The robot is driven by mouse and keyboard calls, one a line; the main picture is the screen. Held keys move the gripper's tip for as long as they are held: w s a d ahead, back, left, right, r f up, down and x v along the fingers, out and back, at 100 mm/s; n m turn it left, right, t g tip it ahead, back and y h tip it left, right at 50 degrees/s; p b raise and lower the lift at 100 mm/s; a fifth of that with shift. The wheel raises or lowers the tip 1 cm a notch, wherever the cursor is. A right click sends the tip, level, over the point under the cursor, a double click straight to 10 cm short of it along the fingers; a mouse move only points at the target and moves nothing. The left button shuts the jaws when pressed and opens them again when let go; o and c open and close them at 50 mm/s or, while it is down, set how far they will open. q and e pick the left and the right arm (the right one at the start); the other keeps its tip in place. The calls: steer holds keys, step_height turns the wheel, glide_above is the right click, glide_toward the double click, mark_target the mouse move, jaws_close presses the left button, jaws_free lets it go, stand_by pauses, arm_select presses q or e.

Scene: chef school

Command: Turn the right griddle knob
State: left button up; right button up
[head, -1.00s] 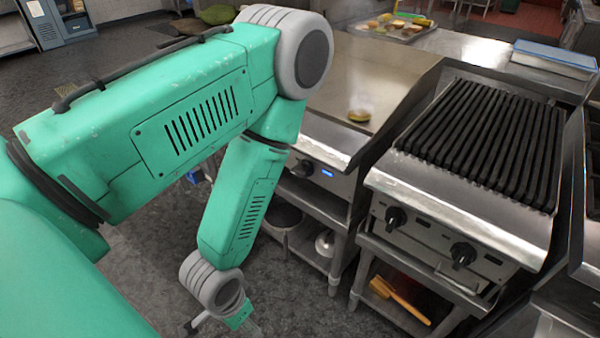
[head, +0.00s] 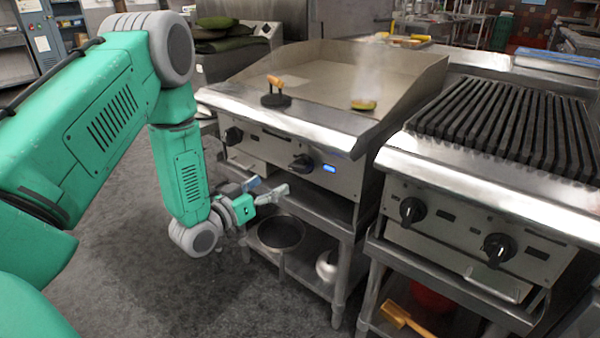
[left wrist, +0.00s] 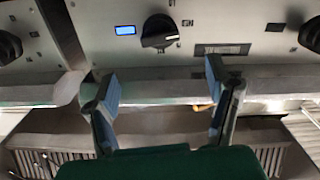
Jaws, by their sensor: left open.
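The griddle (head: 330,80) is a flat steel cooktop with two black knobs on its front panel. The right griddle knob (head: 302,162) sits just left of a lit blue display (head: 329,168). In the left wrist view the knob (left wrist: 158,31) is at top centre, with the display on its other side. My left gripper (head: 266,189) is open and empty, below and left of the knob in the head view, and apart from it. In the left wrist view its two blue-padded fingers (left wrist: 158,82) are spread below the knob. My right gripper is not in view.
The griddle's left knob (head: 233,136) is farther left. A grill (head: 510,120) with two knobs stands at right. A press with an orange handle (head: 276,92) and a smoking food item (head: 363,104) lie on the griddle. A pan (head: 281,233) is on the shelf below.

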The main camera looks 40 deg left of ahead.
mark_target(295, 169)
arm_select(q)
steer(key=w+b, duration=0.1)
steer(key=w, duration=0.3)
steer(key=w+b, duration=0.1)
steer(key=w, duration=0.3)
steer(key=w+b, duration=0.1)
steer(key=w, duration=0.3)
steer(key=shift+d+f, duration=0.1)
steer(key=shift+d, duration=0.3)
steer(key=c, duration=1.2)
